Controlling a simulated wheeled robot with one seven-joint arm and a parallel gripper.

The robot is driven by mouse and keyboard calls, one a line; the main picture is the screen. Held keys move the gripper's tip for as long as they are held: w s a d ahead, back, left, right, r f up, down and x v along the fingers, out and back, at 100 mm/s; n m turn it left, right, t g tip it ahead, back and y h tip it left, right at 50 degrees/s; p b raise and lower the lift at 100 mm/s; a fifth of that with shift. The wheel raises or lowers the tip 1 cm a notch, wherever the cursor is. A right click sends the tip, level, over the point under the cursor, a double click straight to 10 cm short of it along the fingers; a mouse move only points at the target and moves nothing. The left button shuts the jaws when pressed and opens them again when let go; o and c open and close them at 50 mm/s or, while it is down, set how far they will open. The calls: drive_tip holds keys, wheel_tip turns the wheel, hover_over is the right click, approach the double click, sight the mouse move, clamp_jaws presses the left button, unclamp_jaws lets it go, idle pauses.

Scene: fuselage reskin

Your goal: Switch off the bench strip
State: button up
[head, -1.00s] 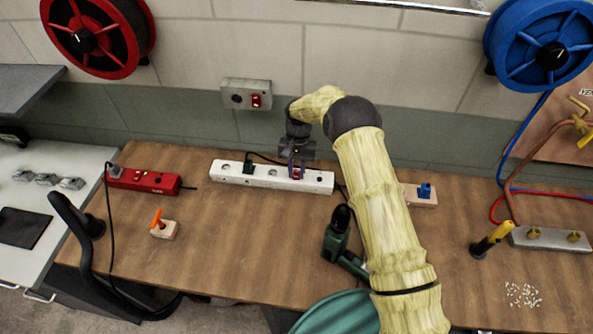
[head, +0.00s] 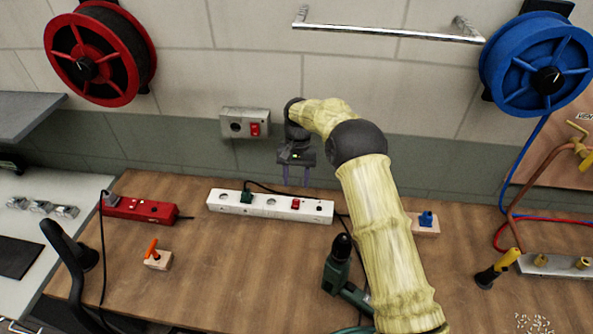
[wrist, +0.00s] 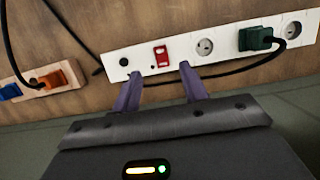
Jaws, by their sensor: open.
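The white bench strip (head: 250,206) lies along the back of the wooden bench. Its red rocker switch (head: 295,204) sits near the right end, and a green plug (head: 246,197) is in a socket further left. My gripper (head: 295,182) is above and behind the strip, open and empty. In the wrist view its two purple fingers (wrist: 160,90) are spread and point toward the switch, apart from it.
A red strip (head: 140,209) lies at left. A wall box with a red switch (head: 245,123) is behind. A green drill (head: 340,265) lies in front of the strip, beside my arm. Wooden blocks stand at left (head: 157,262) and right (head: 426,228). The bench middle is clear.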

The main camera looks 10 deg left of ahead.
drive_tip(key=v, duration=0.4)
idle(0.4)
drive_tip(key=s+d+r+t, duration=0.2)
drive_tip(key=s+d+r, duration=0.15)
drive_tip(key=d, duration=0.45)
drive_tip(key=s+d+r+t, duration=0.1)
drive_tip(key=s+d+r, duration=0.25)
drive_tip(key=d, duration=0.55)
drive_tip(key=s+d+t, duration=0.1)
drive_tip(key=s+d, duration=0.4)
drive_tip(key=s, duration=0.4)
drive_tip(key=s+d+t, duration=0.1)
drive_tip(key=s+d, duration=0.5)
drive_tip(key=s, duration=0.3)
drive_tip(key=shift+s+m+t, duration=0.25)
drive_tip(key=shift+m+t, duration=0.05)
